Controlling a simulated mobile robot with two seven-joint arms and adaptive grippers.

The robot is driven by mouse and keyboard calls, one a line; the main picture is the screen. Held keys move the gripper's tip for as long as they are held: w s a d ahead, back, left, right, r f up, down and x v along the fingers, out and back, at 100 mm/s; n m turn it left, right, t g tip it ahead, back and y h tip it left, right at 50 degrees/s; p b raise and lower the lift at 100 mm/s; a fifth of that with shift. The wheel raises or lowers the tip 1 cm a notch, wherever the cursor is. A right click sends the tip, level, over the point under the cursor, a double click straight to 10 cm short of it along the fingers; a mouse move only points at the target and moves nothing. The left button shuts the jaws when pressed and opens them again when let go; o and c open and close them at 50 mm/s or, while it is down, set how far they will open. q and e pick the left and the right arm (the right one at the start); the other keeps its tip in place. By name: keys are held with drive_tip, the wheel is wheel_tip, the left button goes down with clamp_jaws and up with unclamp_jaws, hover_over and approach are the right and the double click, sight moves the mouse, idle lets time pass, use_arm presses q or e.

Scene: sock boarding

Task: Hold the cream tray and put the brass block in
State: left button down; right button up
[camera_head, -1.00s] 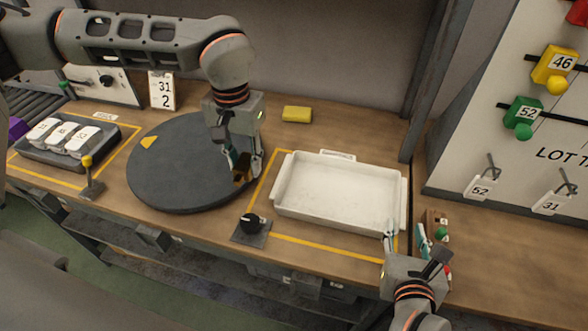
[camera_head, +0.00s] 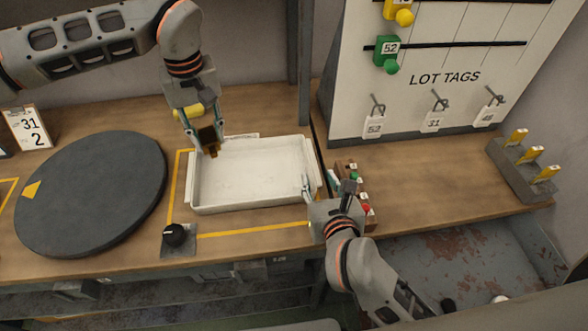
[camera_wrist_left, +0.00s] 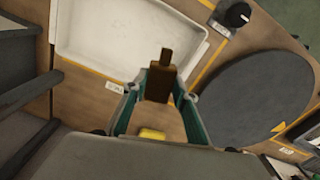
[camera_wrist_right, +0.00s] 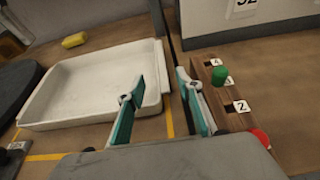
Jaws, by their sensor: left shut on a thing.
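The cream tray (camera_head: 250,178) lies on the workbench inside a yellow taped outline and looks empty. My left gripper (camera_head: 204,140) is shut on the brass block (camera_head: 208,138) and holds it above the tray's back left corner. The block also shows between the fingers in the left wrist view (camera_wrist_left: 158,84), dark brown with a narrower end. My right gripper (camera_head: 308,187) is at the tray's right end. In the right wrist view its fingers (camera_wrist_right: 160,100) are spread apart, one over the tray's side and one beyond it. Whether they touch the tray is unclear.
A dark round turntable (camera_head: 95,190) is to the left. A black knob (camera_head: 174,235) stands at the tray's front left. A yellow block (camera_wrist_right: 75,40) lies behind the tray. A wooden button box (camera_wrist_right: 225,90) sits close beside my right gripper.

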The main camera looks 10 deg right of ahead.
sight(209, 138)
drive_tip(key=x, duration=0.9)
drive_tip(key=shift+w+f, duration=0.1)
drive_tip(key=shift+w, duration=0.05)
clamp_jaws()
use_arm(q)
drive_tip(key=shift+s+d+f+m, duration=0.1)
drive_tip(key=shift+s+f+m, duration=0.1)
drive_tip(key=shift+f+m, duration=0.55)
drive_tip(key=shift+s+d+f+m, duration=0.1)
drive_tip(key=shift+s+f+m, duration=0.1)
drive_tip(key=shift+f+m, duration=0.5)
wheel_tip(209, 138, down, 5)
drive_tip(key=shift+f, duration=2.4)
